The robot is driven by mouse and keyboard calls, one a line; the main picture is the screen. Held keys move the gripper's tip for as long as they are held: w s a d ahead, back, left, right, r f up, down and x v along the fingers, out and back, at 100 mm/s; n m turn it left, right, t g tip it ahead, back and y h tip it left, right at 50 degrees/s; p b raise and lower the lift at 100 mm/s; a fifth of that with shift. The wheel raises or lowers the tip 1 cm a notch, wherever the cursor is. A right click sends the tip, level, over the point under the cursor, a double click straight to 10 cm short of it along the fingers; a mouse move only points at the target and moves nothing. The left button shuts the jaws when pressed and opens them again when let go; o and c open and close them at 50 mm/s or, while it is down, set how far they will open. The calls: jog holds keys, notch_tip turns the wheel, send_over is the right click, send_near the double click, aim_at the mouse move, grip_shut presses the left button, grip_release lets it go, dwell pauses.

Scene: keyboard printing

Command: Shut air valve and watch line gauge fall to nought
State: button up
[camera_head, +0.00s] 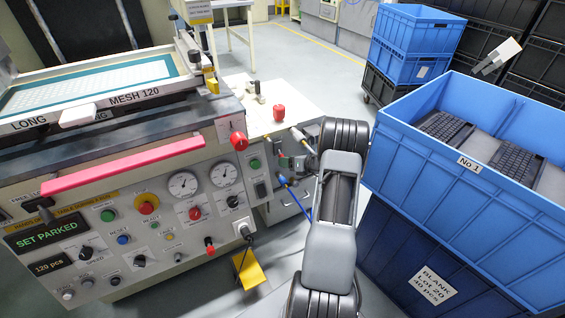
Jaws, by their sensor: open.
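Two round white dial gauges sit side by side on the grey machine panel, a left gauge (183,185) and a right gauge (224,174). Their needles are too small to read, and I cannot tell which is the line gauge. A blue air hose (291,186) runs down from fittings at the machine's right end. The air valve seems to be among these fittings, but its handle is not clear. My gripper (299,149) is at the far end of my arm, close by these fittings and partly hidden by my wrist. It is open; contact cannot be told.
Blue crate No 1 (485,195) with keyboards stands close right of my arm, on a darker blue crate (400,250). A red bar (125,165) runs along the machine's front. A yellow pedal (250,268) lies low. Stacked blue crates (412,45) stand behind.

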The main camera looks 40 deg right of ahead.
jog(key=shift+x, duration=1.35)
grip_shut()
